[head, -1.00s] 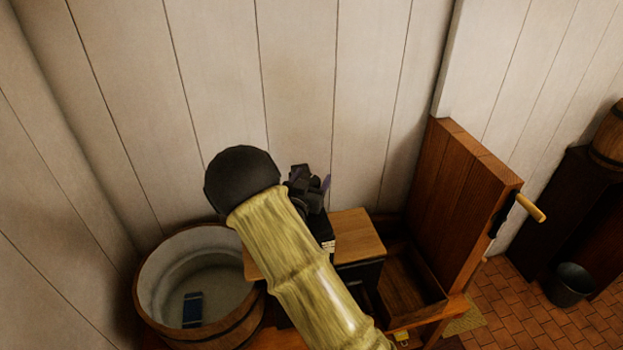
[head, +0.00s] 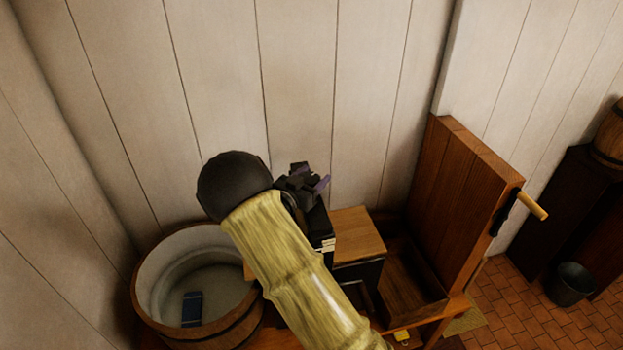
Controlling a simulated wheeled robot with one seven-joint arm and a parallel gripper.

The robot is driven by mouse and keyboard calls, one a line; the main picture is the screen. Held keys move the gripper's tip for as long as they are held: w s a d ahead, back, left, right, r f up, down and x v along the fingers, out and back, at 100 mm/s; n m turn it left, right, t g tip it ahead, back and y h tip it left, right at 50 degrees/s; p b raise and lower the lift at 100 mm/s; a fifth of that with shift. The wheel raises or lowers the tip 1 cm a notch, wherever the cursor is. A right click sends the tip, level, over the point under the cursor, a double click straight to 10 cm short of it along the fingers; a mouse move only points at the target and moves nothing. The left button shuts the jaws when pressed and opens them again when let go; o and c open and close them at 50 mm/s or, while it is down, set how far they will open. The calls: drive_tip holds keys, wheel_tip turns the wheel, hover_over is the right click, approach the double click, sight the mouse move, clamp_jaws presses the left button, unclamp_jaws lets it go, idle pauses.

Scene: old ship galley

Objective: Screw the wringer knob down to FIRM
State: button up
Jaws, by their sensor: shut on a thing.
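My gripper (head: 306,188) is partly in view as dark parts with purple edges beyond my dark round wrist joint, above a wooden-topped block (head: 358,232). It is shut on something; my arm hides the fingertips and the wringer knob. A dark piece with pale marks (head: 328,244) shows beside the block's left edge. No FIRM mark can be read. A tall wooden side panel (head: 455,195) stands to the right, with a crank handle (head: 532,206) on its outer face.
A round wooden tub (head: 150,285) stands at the left with a dark blue object (head: 192,308) inside. An open wooden tray (head: 412,283) lies between block and panel. A bucket (head: 572,284) stands on the tiled floor at the right. The plank wall is close behind.

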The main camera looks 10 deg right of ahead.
drive_tip(key=m+g+h, duration=0.1)
drive_tip(key=g, duration=0.1)
drive_tip(key=m+g+h, duration=0.1)
drive_tip(key=m+g, duration=0.1)
drive_tip(key=m+g+h+b, duration=0.1)
drive_tip(key=g, duration=0.1)
drive_tip(key=shift+s+d+f+m+h, duration=0.1)
drive_tip(key=shift+s+d+m+h, duration=0.15)
drive_tip(key=shift+m+h, duration=0.15)
drive_tip(key=shift+s+m+g+b, duration=0.1)
drive_tip(key=shift+m+g+b, duration=0.2)
drive_tip(key=shift+m+g, duration=0.7)
drive_tip(key=shift+g+h, duration=0.3)
drive_tip(key=shift+g, duration=0.1)
drive_tip(key=o, duration=1)
drive_tip(key=shift+a, duration=0.1)
drive_tip(key=shift+a, duration=0.25)
drive_tip(key=s+a+b, duration=0.1)
drive_tip(key=a+b, duration=0.1)
drive_tip(key=a, duration=0.3)
drive_tip(key=s+a+b, duration=0.1)
drive_tip(key=a, duration=0.5)
drive_tip(key=s+a+b, duration=0.1)
drive_tip(key=a+b, duration=0.1)
drive_tip(key=a, duration=0.3)
drive_tip(key=shift+a+b, duration=0.3)
